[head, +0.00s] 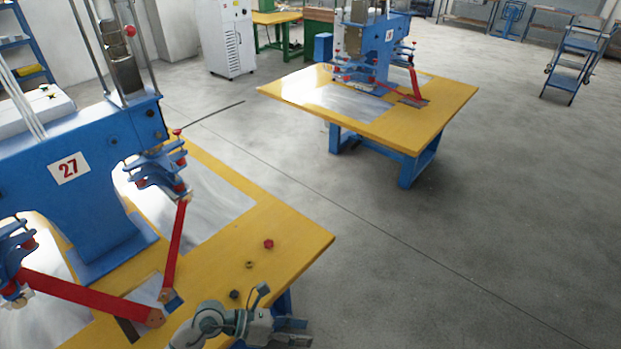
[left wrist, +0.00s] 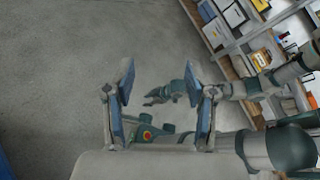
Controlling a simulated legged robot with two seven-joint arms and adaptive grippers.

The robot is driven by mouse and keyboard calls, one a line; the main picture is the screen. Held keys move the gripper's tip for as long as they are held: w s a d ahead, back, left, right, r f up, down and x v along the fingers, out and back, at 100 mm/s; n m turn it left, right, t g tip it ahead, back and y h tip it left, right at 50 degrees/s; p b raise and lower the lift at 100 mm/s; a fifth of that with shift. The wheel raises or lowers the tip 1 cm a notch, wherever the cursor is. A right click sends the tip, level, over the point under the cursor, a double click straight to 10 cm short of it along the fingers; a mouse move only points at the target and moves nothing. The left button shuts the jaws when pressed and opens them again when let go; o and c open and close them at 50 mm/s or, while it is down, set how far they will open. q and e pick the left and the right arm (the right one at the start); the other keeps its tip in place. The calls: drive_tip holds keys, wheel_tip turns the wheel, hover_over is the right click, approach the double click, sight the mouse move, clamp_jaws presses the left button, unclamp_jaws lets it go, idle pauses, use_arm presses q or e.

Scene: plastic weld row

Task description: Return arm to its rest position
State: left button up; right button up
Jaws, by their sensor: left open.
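My left gripper (head: 297,332) is at the bottom of the head view, beside the right front edge of the yellow table (head: 301,237). Its fingers are apart with nothing between them. I cannot tell whether that one is open.
A red part (head: 268,244), a brass part (head: 249,265) and a dark part (head: 234,294) lie on the near table. A second yellow table (head: 440,108) is farther back. Open floor (head: 440,240) lies right. Shelves (left wrist: 235,40) show in the wrist view.

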use_arm(q)
wheel_tip(320, 180, up, 9)
drive_tip(key=w+d+n+t+h, duration=0.1)
drive_tip(key=w+n+t+h, duration=0.1)
drive_tip(key=n+t+h, duration=0.5)
drive_tip(key=w+a+r+n+t+y, duration=0.1)
drive_tip(key=w+a+n+t+y, duration=0.25)
drive_tip(key=n+t, duration=0.4)
drive_tip(key=w+a+n+t+y, duration=0.2)
drive_tip(key=a+n+t+y, duration=0.25)
drive_tip(key=n, duration=0.55)
drive_tip(key=s+a+f+n+g+y, duration=0.1)
drive_tip(key=a+f+n+g+y, duration=0.1)
drive_tip(key=a+f+n+y, duration=0.45)
drive_tip(key=s+a+f+n+g+y, duration=0.15)
drive_tip(key=a+f+n+y, duration=0.25)
drive_tip(key=f+n+y, duration=0.4)
drive_tip(key=s+f+n+g+h, duration=0.2)
drive_tip(key=s+f+n+g, duration=0.4)
drive_tip(key=s+f+g, duration=1.05)
drive_tip(key=s+f+t, duration=0.1)
drive_tip(key=s+f, duration=0.2)
drive_tip(key=f, duration=0.7)
drive_tip(key=s+f, duration=0.2)
drive_tip(key=f, duration=0.7)
drive_tip(key=s+f+t, duration=0.1)
drive_tip(key=s+f, duration=0.2)
drive_tip(key=f, duration=0.7)
drive_tip(key=shift+s+a+f+t, duration=0.3)
drive_tip(key=shift+a, duration=0.05)
